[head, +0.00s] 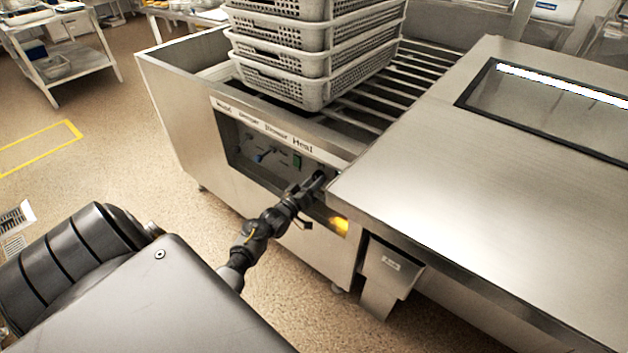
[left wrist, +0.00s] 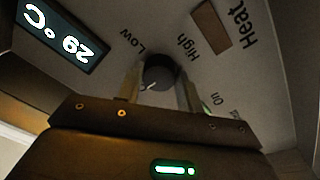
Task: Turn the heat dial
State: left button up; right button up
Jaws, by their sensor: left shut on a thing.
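The heat dial (left wrist: 159,74) is a round black knob with a white pointer mark, on a panel lettered Low, High, On and Heat. In the left wrist view it sits between the two fingers of my left gripper (left wrist: 158,92), which is shut on it. In the head view my left gripper (head: 314,184) reaches the right end of the control panel (head: 262,150) under the word Heat, and hides the dial there. My right gripper is not in view.
A display (left wrist: 62,33) beside the dial shows a temperature in °C. Stacked grey perforated baskets (head: 310,65) stand on the machine's rails above the panel. A steel hood (head: 480,180) juts out at the right, close to the gripper. Open floor lies at the left.

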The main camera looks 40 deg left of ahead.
pick_arm(q)
jog(key=o, duration=1)
jog(key=s+f, duration=0.1)
jog(key=s, duration=0.9)
jog(key=shift+s+p, duration=0.4)
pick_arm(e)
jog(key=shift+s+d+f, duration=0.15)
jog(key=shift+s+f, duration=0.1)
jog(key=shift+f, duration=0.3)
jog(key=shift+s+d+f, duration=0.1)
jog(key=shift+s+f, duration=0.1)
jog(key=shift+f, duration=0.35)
pick_arm(q)
jog(key=shift+d+f, duration=0.1)
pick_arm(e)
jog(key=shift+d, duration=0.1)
